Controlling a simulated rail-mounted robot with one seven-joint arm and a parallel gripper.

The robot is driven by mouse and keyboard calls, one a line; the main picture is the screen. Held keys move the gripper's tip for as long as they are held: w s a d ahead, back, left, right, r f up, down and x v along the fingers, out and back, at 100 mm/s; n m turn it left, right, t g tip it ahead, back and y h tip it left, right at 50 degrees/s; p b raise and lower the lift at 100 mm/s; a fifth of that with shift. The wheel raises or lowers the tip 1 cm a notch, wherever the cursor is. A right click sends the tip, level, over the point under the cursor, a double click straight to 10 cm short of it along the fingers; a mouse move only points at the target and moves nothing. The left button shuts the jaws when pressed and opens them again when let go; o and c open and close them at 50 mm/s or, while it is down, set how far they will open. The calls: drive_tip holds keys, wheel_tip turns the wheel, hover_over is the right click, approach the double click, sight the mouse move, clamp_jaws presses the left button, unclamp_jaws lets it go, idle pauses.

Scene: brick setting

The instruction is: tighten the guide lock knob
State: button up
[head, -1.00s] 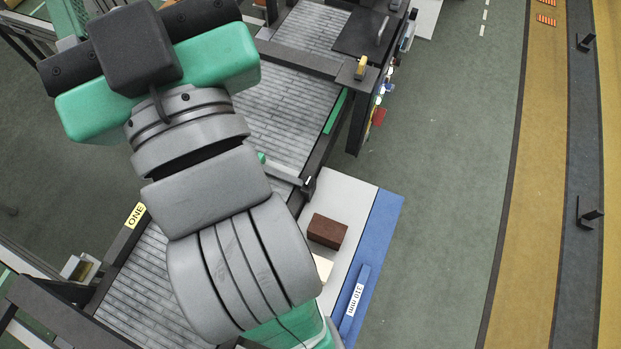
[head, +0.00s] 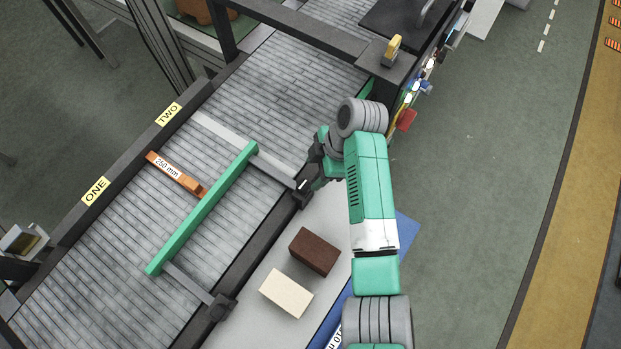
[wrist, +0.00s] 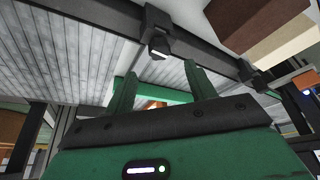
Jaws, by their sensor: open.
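The green guide bar (head: 203,208) lies slantwise over the conveyor on two grey rods. Each rod runs into a dark clamp block at the conveyor's near rail: the upper clamp (head: 303,191) and the lower clamp (head: 221,307). The upper one has a small white mark. I cannot clearly tell a separate knob shape on either. My gripper (head: 314,165) is beside the upper clamp. In the wrist view its two green fingers stand apart and empty, my gripper (wrist: 160,78) facing one clamp (wrist: 158,38) with a white mark beyond the fingertips. A second clamp (wrist: 249,74) is farther right.
An orange 250 mm bar (head: 176,175) touches or nearly touches the guide bar. A brown brick (head: 315,251) and a cream brick (head: 287,293) lie on the pale side surface with a blue edge. A dark crossbeam (head: 305,30) with a yellow-topped part (head: 391,50) spans the conveyor.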

sight(303, 185)
drive_tip(key=x, duration=0.7)
drive_tip(key=shift+a+f+b, duration=0.1)
drive_tip(key=shift+b, duration=0.2)
drive_tip(key=c, duration=1)
drive_tip(key=shift+o, duration=0.2)
